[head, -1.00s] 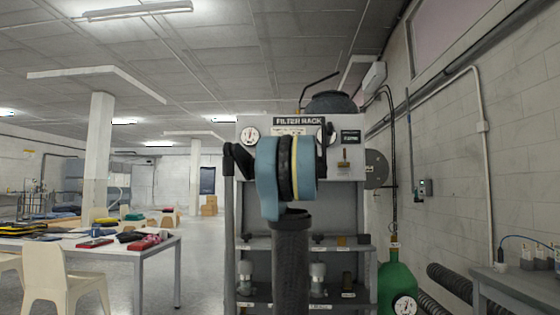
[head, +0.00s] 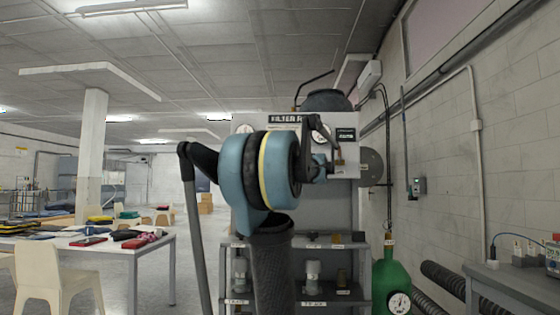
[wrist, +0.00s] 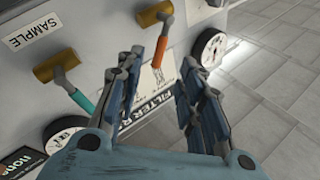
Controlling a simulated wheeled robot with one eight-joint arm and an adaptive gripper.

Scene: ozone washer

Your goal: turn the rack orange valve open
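The orange valve handle (wrist: 159,52) is in the upper middle of the wrist view, below its brass valve body (wrist: 154,14) on the grey filter rack panel (wrist: 105,30). My gripper (wrist: 160,80) is open and empty, its two fingers apart. The orange handle lies just beyond the gap between the fingertips, nearer the left finger. I cannot tell whether they touch. In the head view my gripper (head: 328,168) is in front of the rack panel (head: 345,165), and my arm hides much of the panel, including the orange handle.
A second brass valve with a teal handle (wrist: 80,97) is left of my gripper in the wrist view. A gauge (wrist: 208,48) is on the right. Rack shelves (head: 335,247) and a green cylinder (head: 391,280) stand below and right. A table (head: 130,250) is at left.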

